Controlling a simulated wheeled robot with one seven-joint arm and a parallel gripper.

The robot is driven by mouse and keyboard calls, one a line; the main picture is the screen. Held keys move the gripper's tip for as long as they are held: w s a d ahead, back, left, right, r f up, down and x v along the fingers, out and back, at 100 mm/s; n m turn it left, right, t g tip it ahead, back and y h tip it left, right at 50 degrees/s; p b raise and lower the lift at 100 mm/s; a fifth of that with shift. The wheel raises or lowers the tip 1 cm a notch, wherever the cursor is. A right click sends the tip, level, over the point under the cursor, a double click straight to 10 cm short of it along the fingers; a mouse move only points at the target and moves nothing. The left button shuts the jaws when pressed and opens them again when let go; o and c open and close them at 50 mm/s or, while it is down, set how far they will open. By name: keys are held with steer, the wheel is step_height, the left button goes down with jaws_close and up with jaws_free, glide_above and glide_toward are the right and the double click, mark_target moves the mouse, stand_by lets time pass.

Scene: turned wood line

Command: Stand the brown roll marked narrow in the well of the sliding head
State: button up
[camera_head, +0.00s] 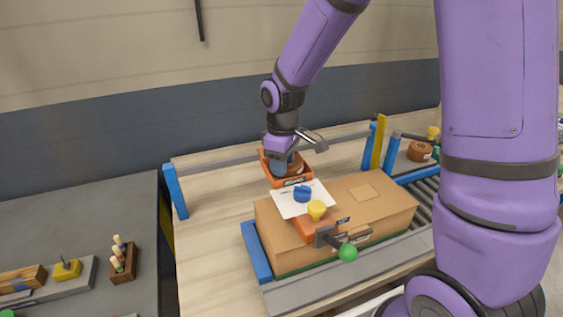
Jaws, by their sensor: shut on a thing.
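My gripper (284,163) is shut and points down over an orange open-topped holder (307,183) behind the cardboard box. A brown roll (295,167) shows at the jaws, inside or just above the holder's rim, and the jaws appear closed on it. I cannot tell whether it touches the holder floor, and its marking is not readable. An orange fixture with a yellow knob (317,210) and a green-ball handle (347,252) sits at the box's front; I cannot tell which orange part is the sliding head. Another brown roll (420,151) with a pale label stands at the right.
The cardboard box (380,208) lies by the rollers (424,196), with a white sheet and a blue piece (302,194) on top. Blue posts (175,191) stand at the bench edges. A dark side table (80,225) holds a peg block (122,263). The bench's left part is clear.

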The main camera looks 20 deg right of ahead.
steer(key=o, duration=1)
steer(key=shift+f, duration=0.15)
step_height(320, 180, up, 12)
steer(key=shift+r, duration=0.2)
steer(key=shift+s, duration=0.1)
steer(key=s+d+r+m+t, duration=0.1)
steer(key=s+d+r+m, duration=0.2)
steer(key=s, duration=0.4)
steer(key=s+d+r+m+t, duration=0.2)
steer(key=s+r+m, duration=0.1)
steer(key=s, duration=0.5)
steer(key=s+d+r+m+t, duration=0.2)
steer(key=s+d+r+m, duration=0.1)
steer(key=s, duration=0.5)
steer(key=shift+s+d+r, duration=0.1)
steer(key=shift+d+r, duration=0.25)
steer(key=shift+r, duration=0.1)
